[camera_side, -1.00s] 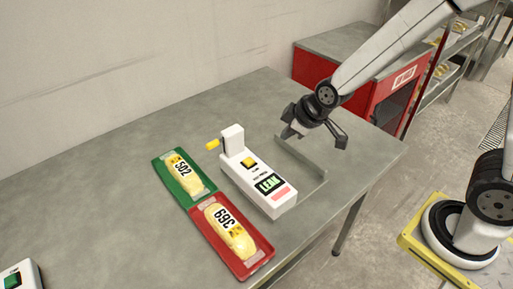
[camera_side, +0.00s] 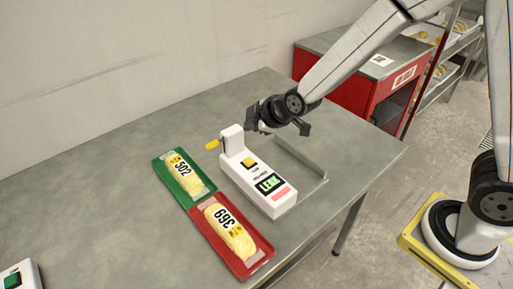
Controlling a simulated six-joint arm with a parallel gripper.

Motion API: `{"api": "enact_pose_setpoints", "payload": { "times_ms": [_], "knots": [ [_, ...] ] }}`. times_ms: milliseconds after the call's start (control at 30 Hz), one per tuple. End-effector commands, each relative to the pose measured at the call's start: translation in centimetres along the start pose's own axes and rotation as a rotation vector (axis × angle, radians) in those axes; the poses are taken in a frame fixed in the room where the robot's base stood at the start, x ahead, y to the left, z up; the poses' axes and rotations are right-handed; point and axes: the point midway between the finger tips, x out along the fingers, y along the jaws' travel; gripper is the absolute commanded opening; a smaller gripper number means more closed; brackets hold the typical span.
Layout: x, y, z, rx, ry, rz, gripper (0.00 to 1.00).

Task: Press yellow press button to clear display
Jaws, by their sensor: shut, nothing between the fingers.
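The yellow press button (camera_side: 249,162) sits on top of the white device (camera_side: 230,172) on the grey table. A small green display (camera_side: 270,183) with dark characters is nearer the device's front end; I cannot read it surely. A yellow handle (camera_side: 213,144) sticks out of the device's raised left end. My gripper (camera_side: 277,125) is shut and empty. It hangs above the table, up and to the right of the yellow button, close to the raised end in the picture and apart from the button.
A green tray (camera_side: 160,161) holds a pack marked 502. A red tray (camera_side: 239,272) holds a pack marked 369. Both lie left of the device. A grey bracket (camera_side: 312,188) stands behind it. A red cabinet (camera_side: 350,92) is at the back.

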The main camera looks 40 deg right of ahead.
Motion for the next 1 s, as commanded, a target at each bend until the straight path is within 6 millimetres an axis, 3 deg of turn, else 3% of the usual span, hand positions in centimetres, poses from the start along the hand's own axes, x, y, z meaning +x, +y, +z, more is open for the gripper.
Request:
{"api": "enact_pose_setpoints", "payload": {
  "times_ms": [367,1000],
  "knots": [
    [1.3,-1.0,1.0,0.001,-0.003,-0.003,0.00],
    [5.5,-4.1,4.1,0.001,-0.002,-0.002,0.00]
  ]
}}
